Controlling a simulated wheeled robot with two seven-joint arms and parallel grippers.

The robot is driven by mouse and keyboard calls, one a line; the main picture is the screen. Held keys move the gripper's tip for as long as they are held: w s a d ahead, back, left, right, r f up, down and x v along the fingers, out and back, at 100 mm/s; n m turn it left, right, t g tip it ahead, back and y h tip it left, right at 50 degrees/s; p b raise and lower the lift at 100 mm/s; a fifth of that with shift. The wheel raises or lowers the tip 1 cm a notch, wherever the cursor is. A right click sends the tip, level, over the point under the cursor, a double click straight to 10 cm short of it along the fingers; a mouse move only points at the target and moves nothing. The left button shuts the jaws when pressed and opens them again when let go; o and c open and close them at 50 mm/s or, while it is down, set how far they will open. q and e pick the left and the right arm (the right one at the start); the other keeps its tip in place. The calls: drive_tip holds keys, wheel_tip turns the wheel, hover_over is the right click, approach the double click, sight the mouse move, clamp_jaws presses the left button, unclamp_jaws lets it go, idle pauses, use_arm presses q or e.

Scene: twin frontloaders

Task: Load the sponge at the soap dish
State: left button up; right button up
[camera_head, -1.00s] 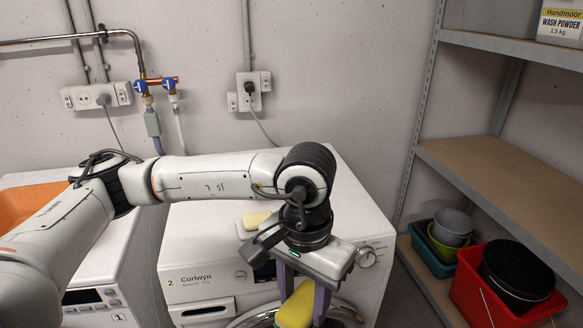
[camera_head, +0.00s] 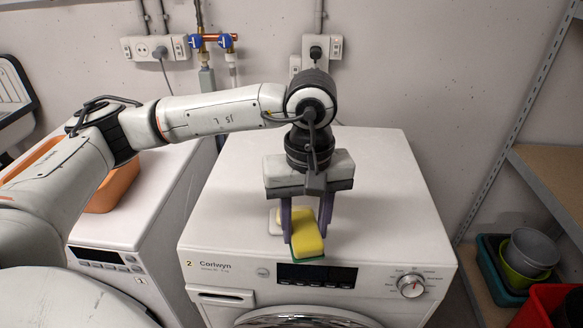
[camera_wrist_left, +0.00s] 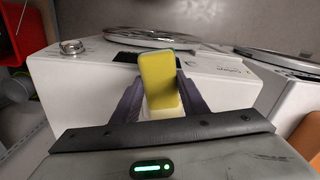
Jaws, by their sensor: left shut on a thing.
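My left gripper (camera_head: 306,225) is shut on a yellow sponge (camera_head: 307,238) with a green underside. It holds the sponge at the front part of the top of washer 2 (camera_head: 380,190), pointing down. Whether the sponge touches the top is unclear. The white soap dish (camera_head: 275,226) sits on the washer top just left of and behind the sponge, mostly hidden by the gripper. My right gripper is not in view.
An orange basin (camera_head: 112,190) stands on the left machine (camera_head: 150,215). Pipes and sockets (camera_head: 155,48) run along the back wall. A shelf (camera_head: 553,180) with bowls (camera_head: 530,252) and a red bucket (camera_head: 545,305) is at right. The washer top right of the gripper is clear.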

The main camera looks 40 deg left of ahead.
use_arm(q)
drive_tip(key=w+a+n+b, duration=0.1)
drive_tip(key=w+a+n, duration=0.1)
drive_tip(key=n, duration=0.6)
drive_tip(key=w+a+n+b, duration=0.1)
drive_tip(key=w+a+n, duration=0.2)
drive_tip(key=n, duration=0.4)
drive_tip(key=w+a+f+n+b, duration=0.1)
drive_tip(key=w+a+n, duration=0.1)
drive_tip(key=n, duration=0.6)
drive_tip(key=shift+w+a+n, duration=0.3)
drive_tip(key=shift+w+a, duration=0.05)
drive_tip(key=shift+f+b, duration=0.6)
drive_tip(key=shift+b, duration=0.05)
drive_tip(key=shift+f, duration=0.15)
drive_tip(key=shift+f, duration=0.1)
drive_tip(key=shift+f+b, duration=0.4)
drive_tip(key=shift+s+f, duration=0.1)
drive_tip(key=shift+f, duration=0.05)
